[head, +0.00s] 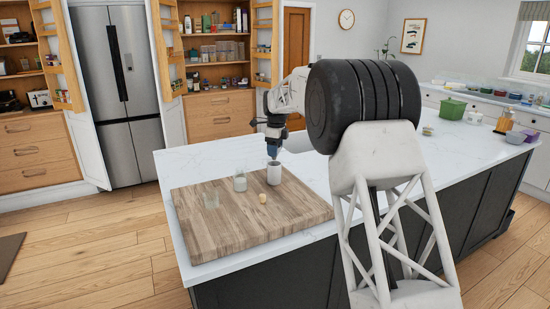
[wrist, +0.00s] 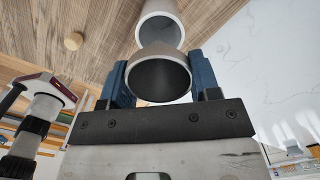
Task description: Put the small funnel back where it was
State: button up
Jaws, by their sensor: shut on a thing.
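My gripper (head: 273,152) is over the wooden board on the island. In the wrist view its blue fingers (wrist: 162,82) are shut on a small grey round piece with a wide dark opening (wrist: 158,78), which I take to be the small funnel. Its narrow end is hidden. A pale grey cup (head: 274,174) stands upright on the board below the gripper; it also shows in the wrist view (wrist: 160,12), just beyond the funnel. I cannot tell whether funnel and cup touch.
Open cupboards have door racks (head: 168,50) with small items, beside the fridge (head: 118,80). The white countertop (head: 340,170) has free room.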

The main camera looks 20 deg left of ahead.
jog(key=shift+f, duration=0.1)
jog(key=shift+f, duration=1.65)
jog(key=shift+f, duration=0.6)
jog(key=o, duration=0.9)
jog(key=shift+f, duration=0.1)
jog(key=r, duration=1.3)
jog(key=shift+d+r, duration=0.2)
jog(key=shift+d, duration=0.05)
